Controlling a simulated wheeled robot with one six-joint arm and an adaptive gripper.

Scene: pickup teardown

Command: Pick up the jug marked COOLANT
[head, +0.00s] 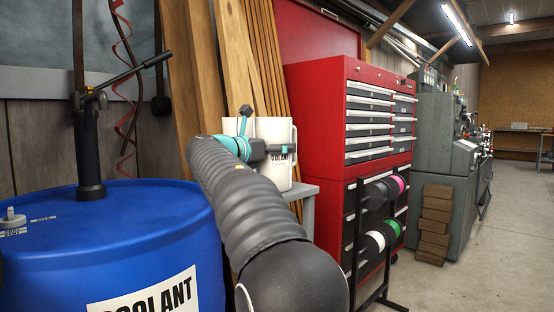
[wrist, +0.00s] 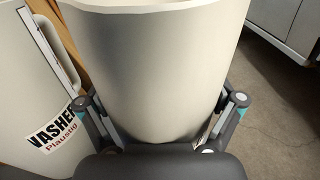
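The white jug marked COOLANT (head: 283,174) stands on a small grey stand beside the red tool chest in the head view. Its label is partly covered by my gripper. My gripper (head: 270,149) is at the jug's side. In the wrist view the pale jug body (wrist: 160,65) fills the middle. My gripper (wrist: 163,102) has its fingers spread wide, one on each side of the jug. I cannot tell whether the finger pads touch it. Another white jug with a WASHER label (wrist: 35,110) is close by on the left in the wrist view.
A blue drum (head: 130,235) with a hand pump stands at the left. The red tool chest (head: 325,100) is at the right, with a black rack of spools (head: 375,240) in front. Timber boards lean behind the jug. Clear floor lies at the far right.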

